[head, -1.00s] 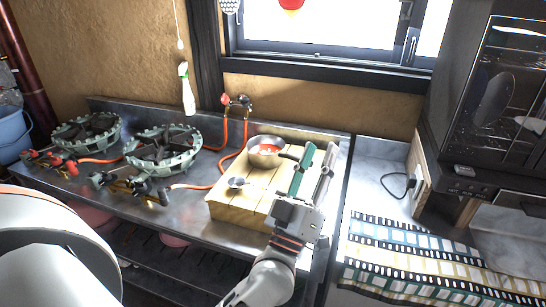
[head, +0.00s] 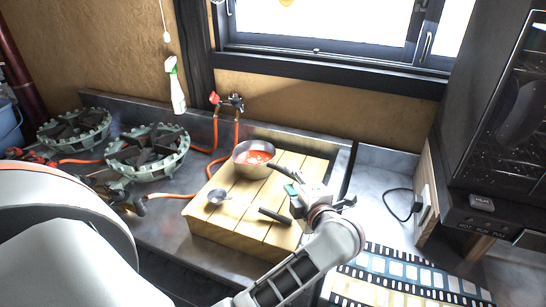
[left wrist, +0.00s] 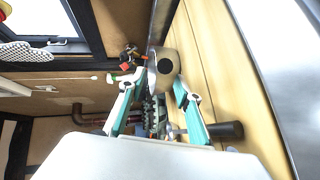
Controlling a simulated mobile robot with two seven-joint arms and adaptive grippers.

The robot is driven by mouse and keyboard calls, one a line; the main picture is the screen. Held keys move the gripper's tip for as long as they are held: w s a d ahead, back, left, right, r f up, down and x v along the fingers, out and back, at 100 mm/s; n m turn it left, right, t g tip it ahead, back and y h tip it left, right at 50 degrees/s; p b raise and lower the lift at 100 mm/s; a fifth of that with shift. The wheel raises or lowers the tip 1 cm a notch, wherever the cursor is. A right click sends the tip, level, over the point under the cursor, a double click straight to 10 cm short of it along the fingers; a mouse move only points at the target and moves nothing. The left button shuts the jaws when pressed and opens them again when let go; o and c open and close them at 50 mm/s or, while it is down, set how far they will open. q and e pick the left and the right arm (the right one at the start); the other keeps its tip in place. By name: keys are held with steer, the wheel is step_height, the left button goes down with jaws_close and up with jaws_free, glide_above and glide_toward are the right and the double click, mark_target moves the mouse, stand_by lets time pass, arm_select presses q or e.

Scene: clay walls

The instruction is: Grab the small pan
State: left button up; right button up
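The small metal pan (head: 217,197) sits on the front left of the wooden board (head: 245,235). A dark handle (head: 275,215) lies roughly in line with it, over the board, and seems to be its own. This handle shows in the left wrist view (left wrist: 225,130), beyond one finger. My left gripper (head: 289,188) is open and empty over the board's right part, pointing left. Its two teal fingers (left wrist: 160,108) are spread apart in the left wrist view. The small pan itself is mostly hidden there. My right gripper is not in view.
A larger pan (head: 254,157) with red contents stands on the board's back left, its dark handle pointing towards my left gripper. Two gas burners (head: 147,150) with orange hoses are to the left. The window wall is behind. A patterned cloth (head: 400,275) lies front right.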

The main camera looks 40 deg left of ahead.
mark_target(285, 173)
arm_select(q)
steer(key=shift+w+a+f, duration=0.1)
steer(key=shift+w, duration=0.2)
steer(key=shift+x, duration=1.1)
steer(key=shift+a, duration=0.45)
steer(key=x, duration=0.3)
steer(key=shift+w+a+f, duration=0.1)
steer(key=shift+a+f, duration=0.05)
steer(key=shift+a, duration=0.1)
steer(key=shift+w+a+f, duration=0.2)
steer(key=shift+w+a, duration=0.1)
jaws_close()
steer(key=shift+r, duration=0.15)
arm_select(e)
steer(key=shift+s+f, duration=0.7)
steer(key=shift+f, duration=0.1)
